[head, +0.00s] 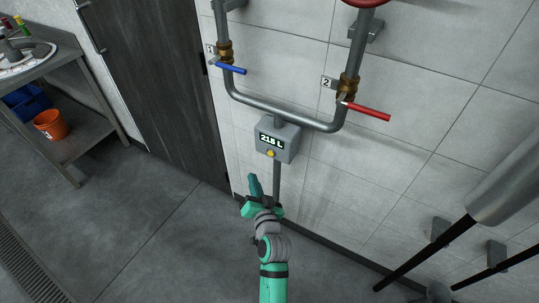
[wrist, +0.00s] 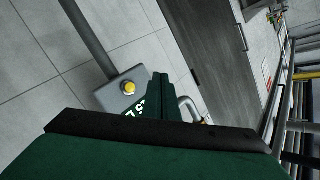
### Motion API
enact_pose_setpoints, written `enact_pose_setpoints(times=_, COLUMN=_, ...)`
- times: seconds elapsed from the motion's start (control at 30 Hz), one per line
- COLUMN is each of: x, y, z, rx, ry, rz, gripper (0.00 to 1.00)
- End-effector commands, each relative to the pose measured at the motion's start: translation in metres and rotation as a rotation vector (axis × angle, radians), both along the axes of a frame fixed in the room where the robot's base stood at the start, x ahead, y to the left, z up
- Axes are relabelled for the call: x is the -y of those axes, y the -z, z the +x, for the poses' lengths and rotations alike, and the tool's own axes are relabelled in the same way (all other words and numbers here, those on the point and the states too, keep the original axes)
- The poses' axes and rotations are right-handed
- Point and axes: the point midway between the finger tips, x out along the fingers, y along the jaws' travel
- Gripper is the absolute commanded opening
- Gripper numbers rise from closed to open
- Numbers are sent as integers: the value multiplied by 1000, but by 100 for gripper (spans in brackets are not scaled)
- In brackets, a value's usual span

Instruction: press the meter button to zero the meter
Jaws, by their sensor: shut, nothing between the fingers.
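The meter (head: 277,145) is a grey box on a pipe in front of the tiled wall, and its display reads what looks like 21.5 L. The yellow meter button (head: 270,153) is on its front face below the display. In the wrist view the meter (wrist: 112,92) appears rotated, with the button (wrist: 128,87) in plain sight and the display partly hidden by my fingers. My green gripper (head: 252,182) is shut and empty, below and slightly left of the meter in the head view. In the wrist view its fingertips (wrist: 159,76) show beside the button, apart from it.
Above the meter, a blue-handled valve (head: 231,69) and a red-handled valve (head: 368,110) sit on the U-shaped pipe (head: 285,115). A tank with legs (head: 505,190) is at right. Floor left of my arm is clear.

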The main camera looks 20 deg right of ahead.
Motion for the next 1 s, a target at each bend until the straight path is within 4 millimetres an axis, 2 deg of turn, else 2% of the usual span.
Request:
enact_pose_setpoints(times=0.37, x=8, y=0, z=6, rx=1, ry=1, rz=0, gripper=0)
enact_pose_setpoints(times=0.8, x=50, y=0, z=39, rx=1, ry=0, rz=-2, gripper=0)
enact_pose_setpoints(times=1.0, x=63, y=0, z=50, rx=0, ry=-1, rz=-1, gripper=0)
